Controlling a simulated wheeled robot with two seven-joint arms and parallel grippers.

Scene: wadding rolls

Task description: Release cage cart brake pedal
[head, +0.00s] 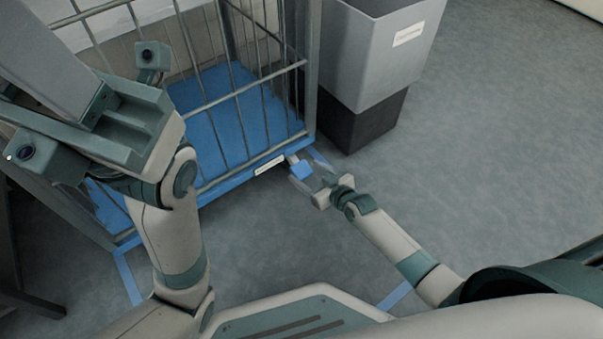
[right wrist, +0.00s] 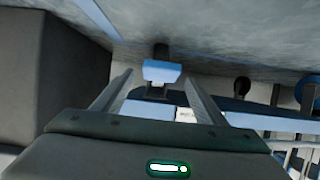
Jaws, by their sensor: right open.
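The cage cart (head: 235,178) has grey wire sides and a blue base, at the upper left of the head view. Its blue brake pedal (head: 301,171) sticks out low at the near right corner; it also shows in the right wrist view (right wrist: 161,71). My right gripper (head: 303,165) is open at the pedal, with one finger on each side of it in the right wrist view (right wrist: 160,78). I cannot tell whether a finger touches it. My left gripper (head: 75,75) is raised in front of the cart's left part; its jaw state is unclear.
A grey bin (head: 385,55) on a dark base (head: 365,122) stands close right of the cart. Blue tape (head: 397,295) marks the floor. A dark caster (right wrist: 242,86) shows under the cart. Open floor lies to the right.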

